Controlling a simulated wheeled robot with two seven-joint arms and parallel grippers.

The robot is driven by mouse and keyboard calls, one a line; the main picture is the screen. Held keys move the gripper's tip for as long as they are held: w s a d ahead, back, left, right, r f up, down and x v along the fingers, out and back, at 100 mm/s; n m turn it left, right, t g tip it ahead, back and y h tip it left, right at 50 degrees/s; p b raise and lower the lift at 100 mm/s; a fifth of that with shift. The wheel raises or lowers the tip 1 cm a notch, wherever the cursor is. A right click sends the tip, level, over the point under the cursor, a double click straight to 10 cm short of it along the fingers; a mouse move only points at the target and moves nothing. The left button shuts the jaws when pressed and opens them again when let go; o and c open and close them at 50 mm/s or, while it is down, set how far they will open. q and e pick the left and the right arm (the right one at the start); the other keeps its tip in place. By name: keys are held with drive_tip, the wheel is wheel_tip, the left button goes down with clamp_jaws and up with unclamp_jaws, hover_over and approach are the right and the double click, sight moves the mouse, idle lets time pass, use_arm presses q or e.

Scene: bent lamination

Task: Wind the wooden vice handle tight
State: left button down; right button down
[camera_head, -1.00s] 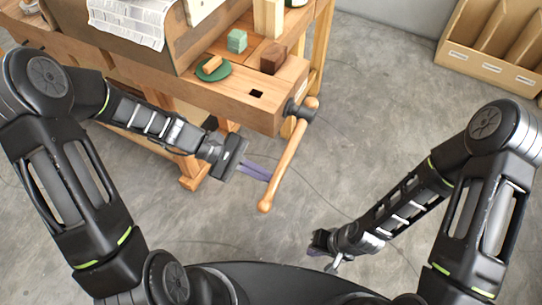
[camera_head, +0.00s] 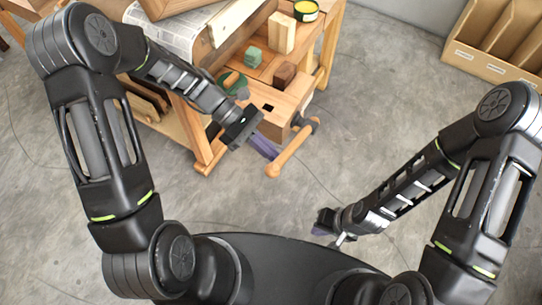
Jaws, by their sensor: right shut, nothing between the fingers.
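The wooden vice handle (camera_head: 292,149) is a pale bar with rounded ends, at the front right corner of the workbench (camera_head: 285,112). It slants from the dark vice screw (camera_head: 297,121) down and left to a knob end. My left gripper (camera_head: 268,150) reaches in from the left, its purple fingers at the handle's lower half. The fingers overlap in this view, so I cannot tell whether they grip the bar or only touch it. My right gripper (camera_head: 317,229) is shut and empty, low over the floor right of centre, well away from the handle.
On the bench are a green block (camera_head: 254,57), a dark brown block (camera_head: 285,74), a tall pale block (camera_head: 282,34), a green-and-yellow tin (camera_head: 306,11) and a green dish (camera_head: 238,86), partly behind my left arm. A wooden rack (camera_head: 490,65) stands at right. The floor between is clear.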

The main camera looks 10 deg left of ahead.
use_arm(q)
drive_tip(key=shift+w+d+r, duration=0.2)
drive_tip(key=shift+r, duration=0.45)
drive_tip(key=shift+f, duration=0.15)
wheel_tip(320, 180, down, 4)
drive_tip(key=s+a+b, duration=0.1)
drive_tip(key=s+b, duration=0.1)
drive_tip(key=b, duration=0.1)
drive_tip(key=w+v, duration=0.2)
drive_tip(key=v, duration=0.8)
drive_tip(key=shift+w, duration=0.15)
